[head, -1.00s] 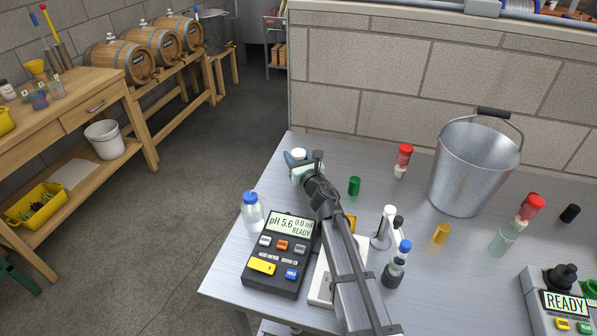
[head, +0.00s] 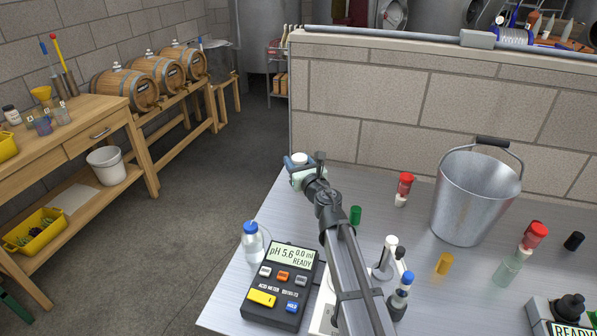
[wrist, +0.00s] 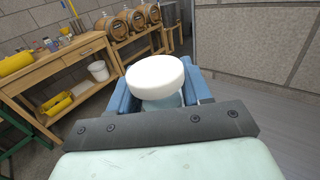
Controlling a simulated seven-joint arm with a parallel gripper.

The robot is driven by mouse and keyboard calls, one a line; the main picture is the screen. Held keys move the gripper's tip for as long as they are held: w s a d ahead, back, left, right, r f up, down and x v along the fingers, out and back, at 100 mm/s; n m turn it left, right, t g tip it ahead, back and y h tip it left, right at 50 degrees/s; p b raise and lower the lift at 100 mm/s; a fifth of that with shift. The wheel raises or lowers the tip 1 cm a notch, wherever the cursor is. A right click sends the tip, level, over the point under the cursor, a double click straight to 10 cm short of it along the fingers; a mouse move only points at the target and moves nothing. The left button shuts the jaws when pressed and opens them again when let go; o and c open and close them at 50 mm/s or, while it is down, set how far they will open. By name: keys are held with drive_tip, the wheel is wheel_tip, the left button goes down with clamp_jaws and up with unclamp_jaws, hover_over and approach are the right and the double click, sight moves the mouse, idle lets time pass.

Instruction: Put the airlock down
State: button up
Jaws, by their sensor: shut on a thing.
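My gripper (head: 300,164) is shut on the airlock, of which mostly a white round top (head: 299,158) shows in the head view. In the wrist view the airlock (wrist: 155,76) shows its thick white disc-shaped top between the blue fingers (wrist: 158,100), with a paler part just below. Its lower end is hidden by my gripper. In the head view my gripper is over the far left part of the grey metal table (head: 270,215), and appears held above it.
A pH meter (head: 278,285), a blue-capped bottle (head: 252,242) and a green cap (head: 355,215) are nearest. To the right stand a red-topped piece (head: 404,190), a metal bucket (head: 470,205) and a yellow piece (head: 445,263). The table's left edge is close; floor lies beyond.

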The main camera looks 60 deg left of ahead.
drive_tip(key=shift+r, duration=0.55)
drive_tip(key=shift+w+r, duration=0.15)
drive_tip(key=shift+w, duration=0.05)
drive_tip(key=w+d+r+t, duration=0.1)
drive_tip(key=w+d+r, duration=0.4)
drive_tip(key=w+r, duration=0.45)
drive_tip(key=w+d+r, duration=0.5)
drive_tip(key=w+r, duration=0.1)
drive_tip(key=w, duration=0.6)
drive_tip(key=w+d+r+m+t, duration=0.1)
drive_tip(key=w+d+r, duration=0.75)
drive_tip(key=d, duration=0.25)
drive_tip(key=w+d+r+m+t, duration=0.1)
drive_tip(key=w+d+r, duration=0.7)
drive_tip(key=w+d, duration=0.25)
wheel_tip(320, 180, down, 10)
drive_tip(key=shift+d+h, duration=0.3)
drive_tip(key=shift+d, duration=0.15)
drive_tip(key=shift+s, duration=0.1)
